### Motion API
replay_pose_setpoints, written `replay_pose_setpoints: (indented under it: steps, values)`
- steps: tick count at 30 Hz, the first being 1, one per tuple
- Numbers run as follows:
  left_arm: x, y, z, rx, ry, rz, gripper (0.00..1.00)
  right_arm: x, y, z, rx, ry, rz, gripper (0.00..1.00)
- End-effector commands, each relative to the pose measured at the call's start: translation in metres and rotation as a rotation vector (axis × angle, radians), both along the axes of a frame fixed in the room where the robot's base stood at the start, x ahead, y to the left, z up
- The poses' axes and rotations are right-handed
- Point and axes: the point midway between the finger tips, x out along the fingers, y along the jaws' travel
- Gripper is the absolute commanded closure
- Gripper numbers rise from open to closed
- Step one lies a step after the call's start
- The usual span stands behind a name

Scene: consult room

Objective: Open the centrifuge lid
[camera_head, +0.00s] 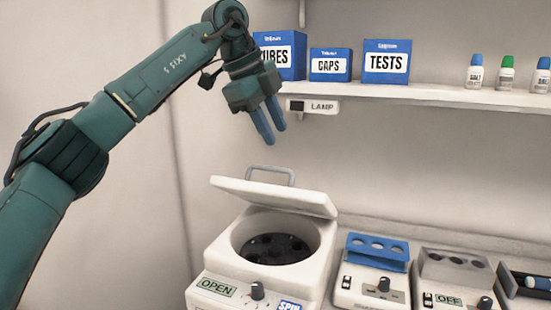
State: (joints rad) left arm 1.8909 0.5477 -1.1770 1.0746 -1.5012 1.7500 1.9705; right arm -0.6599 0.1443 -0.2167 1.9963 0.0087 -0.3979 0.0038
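The white centrifuge (218,262) stands on the bench at the lower middle, and a small panel on its front reads OPEN. Its white lid (270,195) is raised and tilted up at the back, with a grey bar handle (271,170) on its top edge. The round bowl is uncovered and shows a dark rotor (272,248) with holes. My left gripper (276,136) is above the lid handle, apart from it. Its two blue fingers point down with a narrow gap and nothing between them. My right gripper is out of view.
Right of the centrifuge stand a device with a blue tube block (376,252), a grey block device (455,268) and a dark tray (525,282). A shelf (420,92) above holds blue boxes (387,62) and small bottles (506,75). A LAMP switch (298,106) is under it.

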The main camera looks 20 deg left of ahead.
Motion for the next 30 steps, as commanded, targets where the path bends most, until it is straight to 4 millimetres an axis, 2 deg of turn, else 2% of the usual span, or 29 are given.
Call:
replay_pose_setpoints:
  steps: [1, 5, 10, 14, 24, 30]
  values:
    - [-0.002, -0.004, 0.015, 0.071, -0.004, 0.049, 0.67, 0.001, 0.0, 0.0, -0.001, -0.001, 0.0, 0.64]
    - [-0.006, -0.003, 0.034, 0.188, -0.006, 0.16, 0.67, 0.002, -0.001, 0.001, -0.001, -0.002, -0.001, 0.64]
    - [-0.007, 0.0, 0.037, 0.235, -0.007, 0.212, 0.67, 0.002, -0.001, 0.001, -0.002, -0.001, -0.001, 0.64]
    - [-0.001, 0.0, 0.021, 0.236, -0.004, 0.21, 0.67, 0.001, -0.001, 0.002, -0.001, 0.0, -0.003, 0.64]
    - [0.023, -0.002, -0.043, 0.233, -0.004, 0.207, 0.67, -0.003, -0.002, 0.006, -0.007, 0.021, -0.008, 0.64]
    - [0.033, -0.002, -0.071, 0.232, -0.006, 0.207, 0.67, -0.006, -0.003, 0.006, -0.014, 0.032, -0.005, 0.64]
